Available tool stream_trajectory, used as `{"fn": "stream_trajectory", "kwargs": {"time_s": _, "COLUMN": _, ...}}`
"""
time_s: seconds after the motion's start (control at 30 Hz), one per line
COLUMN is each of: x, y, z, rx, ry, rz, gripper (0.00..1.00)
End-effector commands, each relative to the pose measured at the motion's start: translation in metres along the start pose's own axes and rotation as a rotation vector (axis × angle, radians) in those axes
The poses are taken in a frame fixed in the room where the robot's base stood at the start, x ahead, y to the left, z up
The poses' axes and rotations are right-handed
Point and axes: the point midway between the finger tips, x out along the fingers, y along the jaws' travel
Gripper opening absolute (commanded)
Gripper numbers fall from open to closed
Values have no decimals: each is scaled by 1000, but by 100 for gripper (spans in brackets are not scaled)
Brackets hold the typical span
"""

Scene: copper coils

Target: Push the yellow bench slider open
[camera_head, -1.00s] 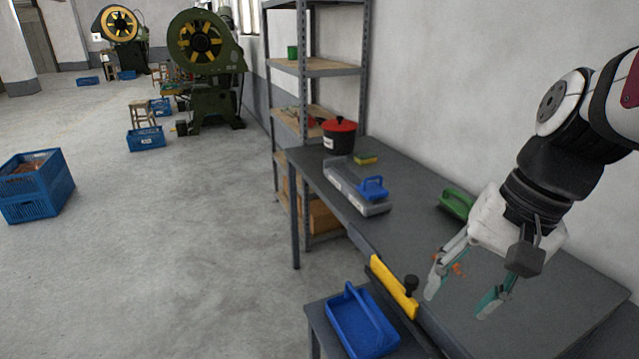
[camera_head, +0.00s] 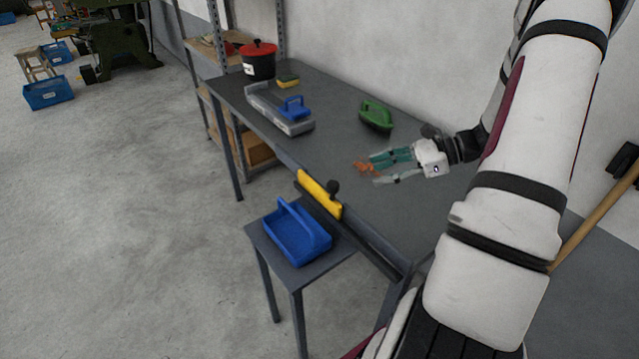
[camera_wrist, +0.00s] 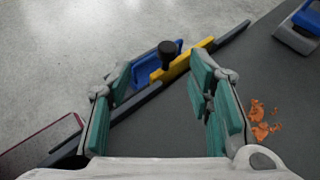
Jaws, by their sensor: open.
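The yellow bench slider (camera_head: 315,193) sits on a dark rail along the bench's front edge. A black knob (camera_head: 333,187) stands at its right end. In the wrist view the slider (camera_wrist: 195,57) and its knob (camera_wrist: 168,54) lie ahead, between and beyond my fingertips. My gripper (camera_head: 374,168) is open and empty above the bench top, to the right of the slider and apart from it. In the wrist view my gripper (camera_wrist: 160,80) shows its two green-padded fingers spread wide.
A blue basket (camera_head: 297,240) stands on a small table (camera_head: 262,245) below the slider. Orange scraps (camera_head: 364,168) lie on the bench (camera_head: 335,130) beside my fingers. A green-handled brush (camera_head: 376,115), a grey case with a blue-handled tool (camera_head: 293,107) and a red-lidded pot (camera_head: 258,62) stand farther back.

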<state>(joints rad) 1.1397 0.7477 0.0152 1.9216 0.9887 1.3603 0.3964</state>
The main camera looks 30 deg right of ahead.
Motion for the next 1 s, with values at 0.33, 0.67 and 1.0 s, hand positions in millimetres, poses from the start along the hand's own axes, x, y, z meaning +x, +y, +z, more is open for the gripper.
{"fn": "stream_trajectory", "kwargs": {"time_s": 0.33, "x": 5, "y": -8, "z": -19, "rx": 70, "ry": -46, "rz": -56, "gripper": 47}}
{"fn": "stream_trajectory", "kwargs": {"time_s": 0.67, "x": 67, "y": -10, "z": -16, "rx": 69, "ry": -45, "rz": -52, "gripper": 47}}
{"fn": "stream_trajectory", "kwargs": {"time_s": 1.0, "x": 118, "y": -14, "z": -14, "rx": 68, "ry": -43, "rz": -54, "gripper": 47}}
